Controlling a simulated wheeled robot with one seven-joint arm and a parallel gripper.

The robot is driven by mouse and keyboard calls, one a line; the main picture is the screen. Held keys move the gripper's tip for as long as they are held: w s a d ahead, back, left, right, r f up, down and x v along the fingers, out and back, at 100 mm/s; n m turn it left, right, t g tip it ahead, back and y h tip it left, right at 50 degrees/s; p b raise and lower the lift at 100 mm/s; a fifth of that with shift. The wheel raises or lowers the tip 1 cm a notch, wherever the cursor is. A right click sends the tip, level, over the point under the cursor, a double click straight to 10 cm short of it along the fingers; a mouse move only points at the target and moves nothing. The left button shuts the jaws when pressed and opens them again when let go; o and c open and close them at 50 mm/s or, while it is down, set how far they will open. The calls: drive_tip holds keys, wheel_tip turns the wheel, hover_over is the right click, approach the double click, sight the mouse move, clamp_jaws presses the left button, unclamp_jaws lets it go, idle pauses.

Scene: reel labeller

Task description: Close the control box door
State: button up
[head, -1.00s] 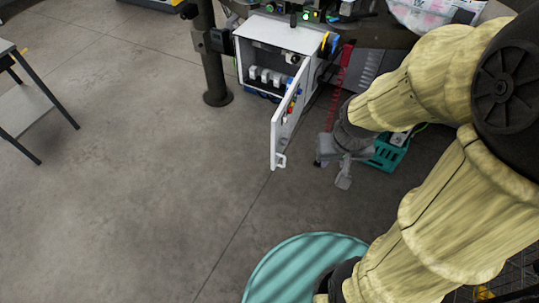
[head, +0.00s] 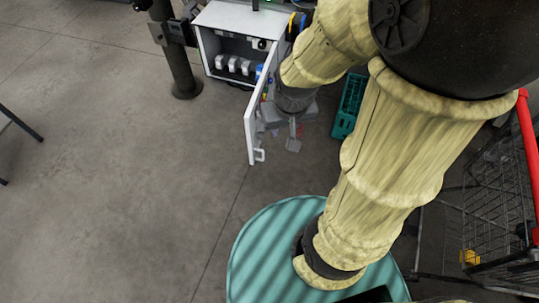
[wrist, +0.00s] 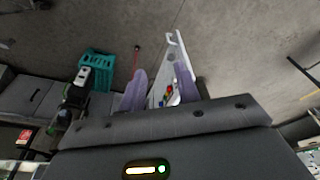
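The white control box (head: 222,22) stands at the upper middle of the head view, its front open and grey parts inside. Its white door (head: 252,128) is swung out on the right side, seen nearly edge-on, with a handle (head: 259,155) near its lower free end. My gripper (head: 286,130) is just right of the door, partly behind my arm. In the wrist view, the fingers of my gripper (wrist: 160,78) are apart. The door (wrist: 170,62) shows in and beyond the gap, with coloured buttons on its face. Whether a finger touches the door cannot be told.
A teal crate (head: 348,105) is on the floor right of my gripper; it also shows in the wrist view (wrist: 96,66). A dark post (head: 176,60) stands left of the box. A wire cart (head: 490,190) is at right. Floor left of the door is clear.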

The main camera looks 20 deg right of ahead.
drive_tip(key=w+d+f+m+g+y+b, duration=0.1)
drive_tip(key=d+f+m+g+y+b, duration=0.25)
drive_tip(key=f, duration=0.55)
drive_tip(key=w+d+f+m+y+b, duration=0.1)
drive_tip(key=w+f+m+y+b, duration=0.1)
drive_tip(key=f+m+b, duration=0.45)
drive_tip(key=w+d+f+m+g+y+b, duration=0.1)
drive_tip(key=d+f+m+g+y+b, duration=0.15)
drive_tip(key=f+b, duration=0.55)
drive_tip(key=w+d+f+m+t+y+b, duration=0.2)
drive_tip(key=d+f+m+t+y+b, duration=0.2)
drive_tip(key=f, duration=0.3)
drive_tip(key=w+d+f+m+t+y+b, duration=0.2)
drive_tip(key=d+f+m+t+y+b, duration=0.1)
drive_tip(key=d+f+m+t+y, duration=0.2)
wheel_tip(320, 180, down, 2)
drive_tip(key=shift+w+d+f+t+b, duration=0.3)
drive_tip(key=shift+d+b, duration=0.1)
drive_tip(key=shift+d, duration=0.1)
drive_tip(key=shift+a, duration=0.1)
drive_tip(key=b+x, duration=0.1)
drive_tip(key=x, duration=1.6)
drive_tip(key=shift+a, duration=0.15)
clamp_jaws()
